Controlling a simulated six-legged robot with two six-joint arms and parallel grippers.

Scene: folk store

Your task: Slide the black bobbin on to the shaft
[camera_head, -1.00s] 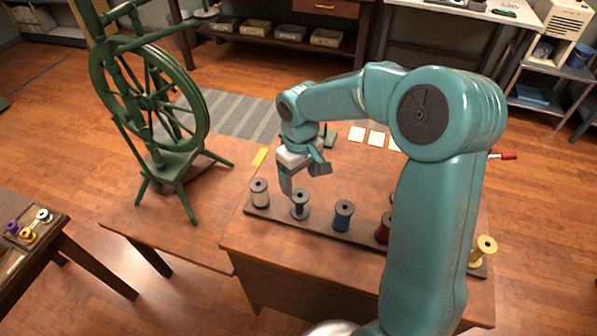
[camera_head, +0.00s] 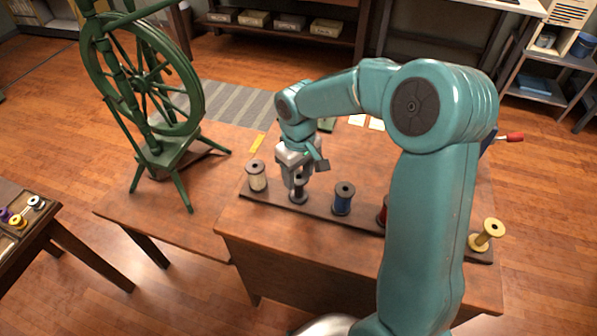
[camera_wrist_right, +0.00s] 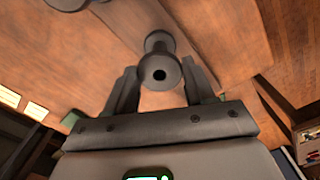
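The black bobbin (camera_head: 299,193) stands upright on the dark rack (camera_head: 325,217), second from the left. My right gripper (camera_head: 298,180) points down over it. In the right wrist view the bobbin (camera_wrist_right: 160,68) shows its round flange and centre hole between the two fingers (camera_wrist_right: 162,85). The fingers are spread on either side of it and do not look closed on it. The green spinning wheel (camera_head: 140,75) stands at the left; I cannot make out the shaft clearly. My left gripper is not in view.
A yellow spool (camera_head: 488,233) is at the rack's right end; a red one is partly behind my arm. A tray of small spools (camera_head: 20,217) sits at far left.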

